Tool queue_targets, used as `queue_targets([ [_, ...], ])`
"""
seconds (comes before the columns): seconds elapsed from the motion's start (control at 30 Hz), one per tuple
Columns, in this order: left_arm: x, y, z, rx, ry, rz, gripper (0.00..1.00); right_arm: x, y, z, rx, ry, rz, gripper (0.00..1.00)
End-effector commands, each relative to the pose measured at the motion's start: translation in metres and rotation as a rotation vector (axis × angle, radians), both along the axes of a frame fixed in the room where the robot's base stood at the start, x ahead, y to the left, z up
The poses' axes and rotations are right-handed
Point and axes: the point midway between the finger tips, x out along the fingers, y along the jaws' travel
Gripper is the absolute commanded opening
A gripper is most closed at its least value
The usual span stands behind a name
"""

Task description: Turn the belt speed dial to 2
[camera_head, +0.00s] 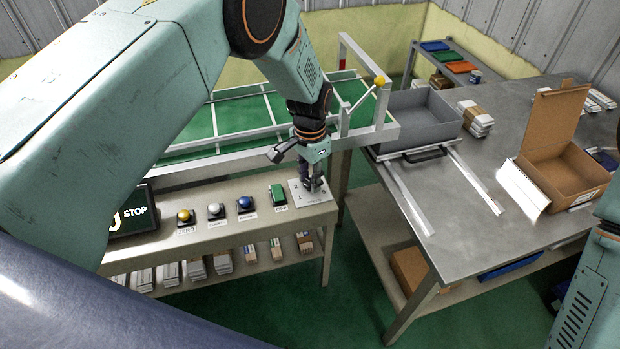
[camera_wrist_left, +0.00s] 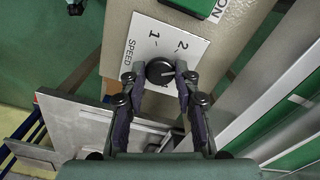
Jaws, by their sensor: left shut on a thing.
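The belt speed dial is a round black knob (camera_wrist_left: 160,70) on a pale plate (camera_wrist_left: 146,42) marked SPEED with numbers, 1 and 2 readable in the wrist view. A pale line on the knob appears to point to the right there; its exact setting is hard to tell. My left gripper (camera_wrist_left: 157,75) is shut on the knob, one finger on each side. In the head view my left gripper (camera_head: 312,185) reaches down onto the plate (camera_head: 322,198) and hides most of the knob. My right gripper is out of view; only part of that arm shows at lower right.
Left of the plate, the panel holds a green switch (camera_head: 278,195), a blue button (camera_head: 246,204), a white button (camera_head: 215,211), a yellow button (camera_head: 185,216) and a STOP sign (camera_head: 133,211). A white frame rail (camera_head: 250,157) runs behind. A metal table (camera_head: 440,225) stands right.

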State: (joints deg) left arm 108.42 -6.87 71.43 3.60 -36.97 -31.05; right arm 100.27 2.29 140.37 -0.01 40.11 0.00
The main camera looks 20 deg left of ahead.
Motion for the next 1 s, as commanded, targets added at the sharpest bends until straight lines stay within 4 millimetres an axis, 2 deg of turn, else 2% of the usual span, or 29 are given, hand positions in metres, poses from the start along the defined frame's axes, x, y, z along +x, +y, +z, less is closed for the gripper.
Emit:
queue_targets([
  [0.5, 0.003, 0.0, 0.002, 0.0, -0.007, 0.41, 0.0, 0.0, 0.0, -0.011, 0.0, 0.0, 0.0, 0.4],
  [1.0, 0.003, 0.0, 0.003, -0.001, -0.007, 0.544, 0.0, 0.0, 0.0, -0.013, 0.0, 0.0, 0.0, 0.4],
])
